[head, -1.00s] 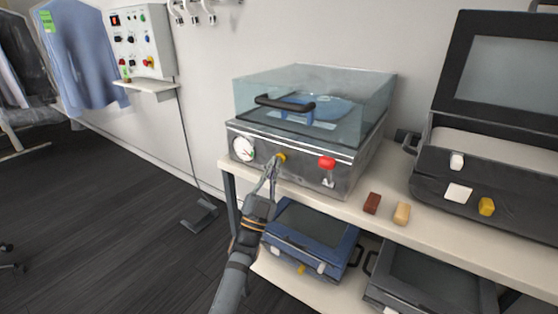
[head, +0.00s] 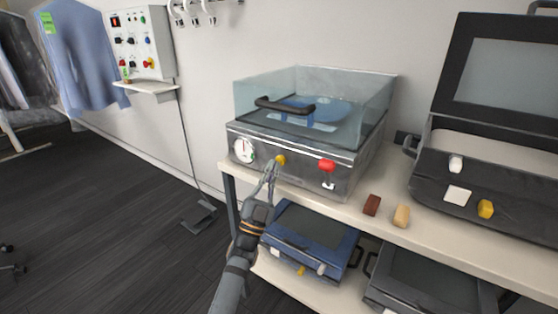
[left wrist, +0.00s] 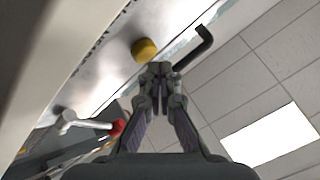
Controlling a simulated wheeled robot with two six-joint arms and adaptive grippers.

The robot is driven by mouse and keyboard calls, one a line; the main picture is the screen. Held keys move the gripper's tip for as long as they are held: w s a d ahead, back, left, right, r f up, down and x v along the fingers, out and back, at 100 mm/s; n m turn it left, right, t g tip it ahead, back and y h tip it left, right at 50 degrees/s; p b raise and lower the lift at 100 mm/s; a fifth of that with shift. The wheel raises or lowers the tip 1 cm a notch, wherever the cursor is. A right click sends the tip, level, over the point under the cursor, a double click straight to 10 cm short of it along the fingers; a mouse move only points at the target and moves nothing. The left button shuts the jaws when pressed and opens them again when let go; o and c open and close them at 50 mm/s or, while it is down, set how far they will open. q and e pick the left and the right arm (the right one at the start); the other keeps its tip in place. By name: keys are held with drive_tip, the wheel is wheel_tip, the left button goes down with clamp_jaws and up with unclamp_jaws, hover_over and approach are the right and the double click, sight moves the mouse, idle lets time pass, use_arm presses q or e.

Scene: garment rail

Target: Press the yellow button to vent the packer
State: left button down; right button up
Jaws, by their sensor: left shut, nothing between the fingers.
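The packer (head: 310,172) is a metal box with a clear lid (head: 358,98) that is down, on the bench. Its yellow button (head: 281,160) is on the front panel, between a round gauge (head: 243,150) and a red-knobbed lever (head: 327,166). A blue item lies under the lid. My left gripper (head: 272,166) is shut and empty, its tips just in front of and slightly below the button. In the left wrist view the button (left wrist: 144,49) shows uncovered, just beyond the closed fingertips (left wrist: 160,70), with a small apparent gap. My right gripper is not in view.
A brown block (head: 371,205) and a tan block (head: 401,216) lie on the bench (head: 345,210). An open black case-like machine (head: 480,185) stands at right. Other machines sit on the lower shelf. A control panel (head: 142,42) hangs on the wall at left.

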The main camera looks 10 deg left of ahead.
use_arm(q)
drive_tip(key=shift+s, duration=0.2)
drive_tip(key=s, duration=0.1)
drive_tip(key=s+a+p, duration=0.1)
drive_tip(key=s, duration=0.1)
drive_tip(key=s+p, duration=0.1)
drive_tip(key=shift+s+a, duration=0.4)
idle(0.5)
